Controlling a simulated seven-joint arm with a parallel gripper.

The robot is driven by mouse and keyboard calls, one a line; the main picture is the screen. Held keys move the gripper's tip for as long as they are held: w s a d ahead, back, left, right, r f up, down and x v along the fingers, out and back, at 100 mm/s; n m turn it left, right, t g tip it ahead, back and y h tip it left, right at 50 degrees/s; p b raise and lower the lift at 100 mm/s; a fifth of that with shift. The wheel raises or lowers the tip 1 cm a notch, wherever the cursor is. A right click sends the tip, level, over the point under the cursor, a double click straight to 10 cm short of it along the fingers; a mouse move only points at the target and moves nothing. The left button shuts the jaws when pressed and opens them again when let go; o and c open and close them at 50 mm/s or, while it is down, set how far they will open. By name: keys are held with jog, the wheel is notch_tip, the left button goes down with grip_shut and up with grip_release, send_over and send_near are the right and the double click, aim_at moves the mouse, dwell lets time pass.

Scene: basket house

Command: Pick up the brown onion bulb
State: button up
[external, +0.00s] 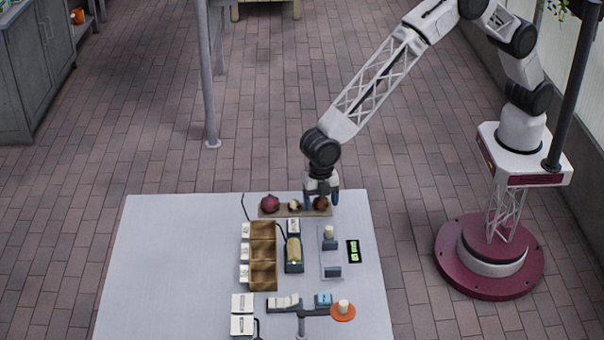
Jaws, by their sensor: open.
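The brown onion bulb (320,203) sits at the right end of a low wooden board (282,211) near the far edge of the table. A dark red bulb (269,203) is at the board's left end. A small pale bulb (294,205) sits between them. My gripper (322,196) points down at the brown bulb, with its fingers open around or just beside it. The fingers partly cover the bulb. I cannot tell whether they touch it.
A brown three-part box (263,255) stands in front of the board, with white cards (245,253) on its left. A clear tray (331,252), a black display (353,251) and an orange disc (343,312) are nearby. The left of the table (170,260) is clear.

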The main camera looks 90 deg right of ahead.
aim_at(321, 199)
jog(key=c, duration=1)
jog(key=shift+o, duration=0.2)
jog(key=shift+r, duration=0.85)
notch_tip(321, 199, up, 2)
jog(key=shift+r, duration=0.1)
jog(key=s+d, duration=0.2)
jog(key=s, duration=0.2)
jog(key=s+d, duration=0.3)
jog(key=s, duration=0.2)
jog(key=s+d+r, duration=0.1)
jog(key=s+d, duration=0.2)
jog(key=s, duration=0.2)
jog(key=shift+w+a, duration=0.1)
